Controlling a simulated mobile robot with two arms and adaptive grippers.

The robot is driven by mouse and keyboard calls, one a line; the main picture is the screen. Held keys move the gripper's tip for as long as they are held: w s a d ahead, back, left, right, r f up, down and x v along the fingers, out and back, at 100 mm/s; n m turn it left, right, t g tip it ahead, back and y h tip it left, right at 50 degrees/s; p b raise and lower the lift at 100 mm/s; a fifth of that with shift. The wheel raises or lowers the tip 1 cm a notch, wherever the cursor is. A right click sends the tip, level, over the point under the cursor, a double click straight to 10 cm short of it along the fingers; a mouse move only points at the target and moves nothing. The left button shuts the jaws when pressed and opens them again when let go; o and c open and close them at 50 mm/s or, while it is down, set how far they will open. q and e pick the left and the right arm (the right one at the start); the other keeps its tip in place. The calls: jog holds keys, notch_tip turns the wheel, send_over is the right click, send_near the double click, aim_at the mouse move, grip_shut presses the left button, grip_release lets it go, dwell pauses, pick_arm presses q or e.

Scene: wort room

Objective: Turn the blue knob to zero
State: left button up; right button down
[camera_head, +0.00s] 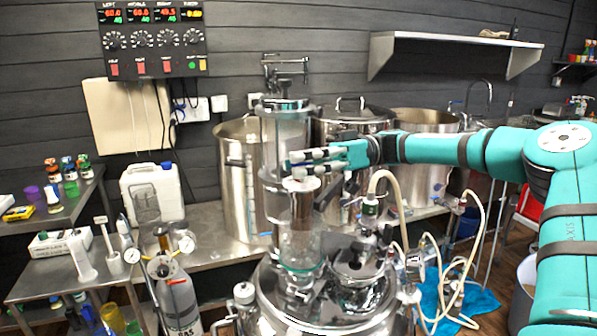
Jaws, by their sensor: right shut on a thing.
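My right gripper (303,162), teal with dark and pale finger parts, comes in from the right. It is shut at the glass and metal column (288,120) above the steel vessel (325,300). What it holds is mostly hidden by its fingers, and I cannot tell if it is the blue knob. A metal fitting (299,185) is just below the fingertips. No clearly blue knob shows. The control panel (152,40) on the wall has round dark dials with white marks and red and green readouts. My left gripper is not in view.
Large steel pots (238,190) stand on the bench behind the column. A white canister (153,195), a gas cylinder (178,300) with gauges and a side shelf (60,215) with bottles are at left. Pale hoses (478,240) loop at right. A wall shelf (455,40) is above.

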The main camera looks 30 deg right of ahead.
jog(key=shift+n+g, duration=1)
jog(key=shift+g, duration=0.7)
jog(key=c, duration=1.4)
grip_release()
jog(key=o, duration=0.5)
jog(key=shift+d, duration=0.3)
jog(key=shift+a, duration=0.15)
jog(key=d, duration=0.7)
jog(key=shift+w+d, duration=0.15)
jog(key=shift+d, duration=0.2)
